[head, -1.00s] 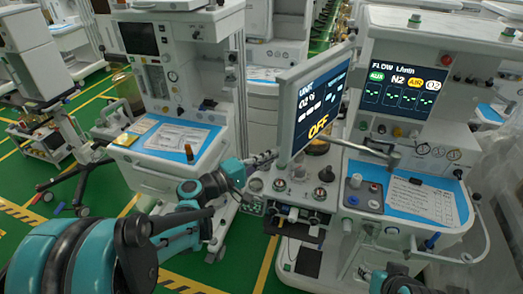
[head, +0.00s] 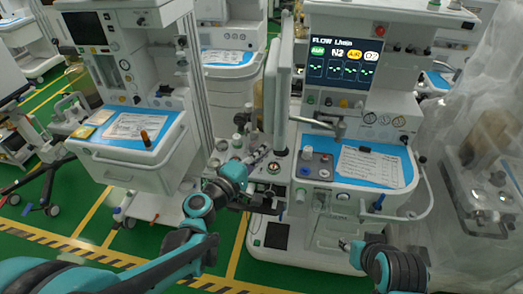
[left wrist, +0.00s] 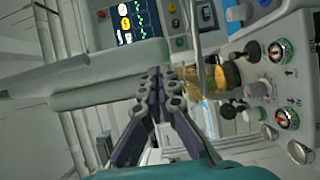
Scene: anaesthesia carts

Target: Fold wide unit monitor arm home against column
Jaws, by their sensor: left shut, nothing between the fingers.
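The wide unit (head: 392,100) stands right of centre with its lit flow display. Its monitor (head: 277,95) is a pale slab seen nearly edge-on at the unit's left side; its screen face is hidden. A grey metal bar (head: 322,123), apparently the monitor arm, runs in front of the unit below the display. My left gripper (head: 258,153) is shut and empty, just below the monitor. In the left wrist view its fingertips (left wrist: 160,80) are beside the pale monitor slab (left wrist: 110,88); I cannot tell whether they touch. My right gripper (head: 345,244) is low in front of the unit, its fingers unclear.
Another unit (head: 135,175) with a blue-topped drawer stands left. Knobs and gauges (head: 274,168) lie close to my left gripper. The wide unit's blue worktop (head: 370,168) holds a paper. A plastic-covered unit (head: 485,170) is at the right. Green floor (head: 225,262) shows in front.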

